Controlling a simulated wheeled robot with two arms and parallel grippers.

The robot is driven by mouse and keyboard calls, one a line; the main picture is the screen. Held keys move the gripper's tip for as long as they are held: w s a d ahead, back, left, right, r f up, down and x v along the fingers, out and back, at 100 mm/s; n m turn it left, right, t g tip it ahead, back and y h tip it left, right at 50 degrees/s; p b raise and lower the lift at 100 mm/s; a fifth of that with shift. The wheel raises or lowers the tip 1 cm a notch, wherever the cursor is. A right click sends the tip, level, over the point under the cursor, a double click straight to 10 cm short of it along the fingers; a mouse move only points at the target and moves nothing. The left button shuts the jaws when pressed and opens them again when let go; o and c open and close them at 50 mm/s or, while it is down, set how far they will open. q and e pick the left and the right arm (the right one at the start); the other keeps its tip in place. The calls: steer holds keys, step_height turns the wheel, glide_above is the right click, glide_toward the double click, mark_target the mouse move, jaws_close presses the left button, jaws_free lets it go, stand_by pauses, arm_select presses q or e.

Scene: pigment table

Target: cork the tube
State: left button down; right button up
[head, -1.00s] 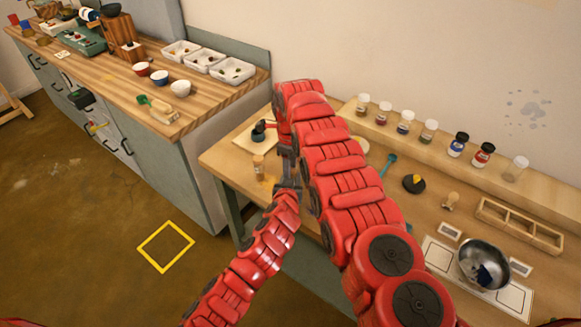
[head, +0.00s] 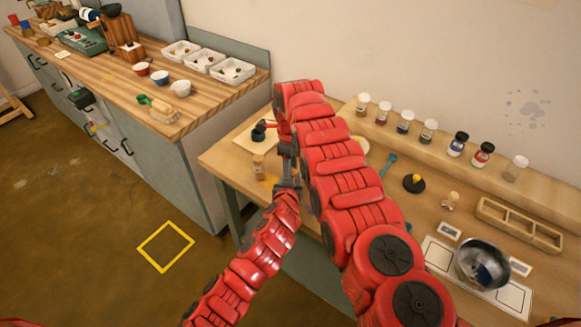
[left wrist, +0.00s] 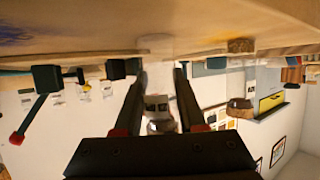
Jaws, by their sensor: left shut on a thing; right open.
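My left gripper (head: 288,182) reaches up from below to the front edge of the wooden table. In the left wrist view its two fingers (left wrist: 160,75) are closed around a pale, clear thing, probably the tube (left wrist: 160,48), which shows against the tabletop. My right gripper (head: 286,150) hangs down just above the left one and is open; its fingertips are small and partly hidden by my arm. A short brown, cork-like cylinder (left wrist: 240,45) shows beside the held thing in the left wrist view. I cannot tell whether the tube's mouth is covered.
A small jar (head: 258,166) stands left of the grippers. Several pigment jars (head: 429,130) line the back shelf. A metal bowl (head: 484,260), a divided wooden tray (head: 519,226) and a black dish (head: 414,183) are at right. My right arm covers the middle of the table.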

arm_select(q)
steer(key=shift+w+r, duration=0.1)
steer(key=shift+r, duration=0.15)
arm_select(e)
steer(key=shift+s+d+f, duration=0.15)
steer(key=shift+s+f, duration=0.4)
steer(key=shift+f, duration=0.3)
steer(key=shift+r, duration=0.15)
arm_select(q)
steer(key=shift+w+f, duration=0.4)
steer(key=shift+f, duration=0.05)
arm_select(e)
steer(key=r, duration=0.1)
steer(key=w+r, duration=0.1)
steer(key=r, duration=0.1)
steer(key=shift+r, duration=0.4)
arm_select(q)
steer(key=shift+s, duration=0.35)
arm_select(e)
steer(key=shift+s+r, duration=0.1)
steer(key=shift+r, duration=0.35)
steer(key=c, duration=0.4)
arm_select(q)
steer(key=shift+f, duration=0.1)
arm_select(e)
steer(key=shift+c, duration=0.2)
steer(key=shift+w+f, duration=0.25)
steer(key=shift+f, duration=0.1)
